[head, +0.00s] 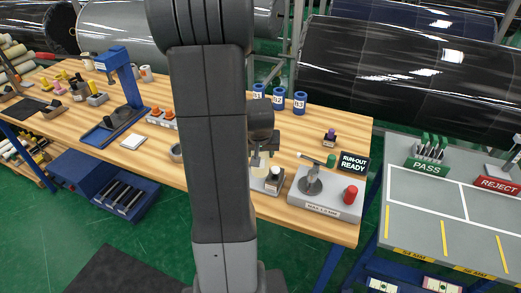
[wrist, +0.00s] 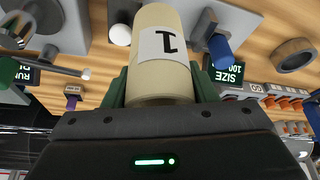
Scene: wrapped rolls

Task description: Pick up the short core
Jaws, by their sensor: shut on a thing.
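A short cream core (wrist: 160,75) with a white label reading "1" stands out between the green fingertips of my gripper (wrist: 163,88) in the wrist view. My gripper is shut on it, one finger on each side. In the head view my gripper (head: 262,150) is over the right part of the wooden bench, and the core (head: 260,171) shows small and pale below it. The core is in front of a small grey block (head: 270,187) with a white knob. My arm hides part of the bench, and I cannot tell whether the core touches anything below.
The grey gauge fixture (head: 323,195) with a red button stands close on the right, beside the "RUN-OUT READY" sign (head: 353,162). Several blue cups (head: 279,98) stand behind. A blue press (head: 118,75) is at left. A grey table (head: 425,195) with PASS and REJECT signs lies right.

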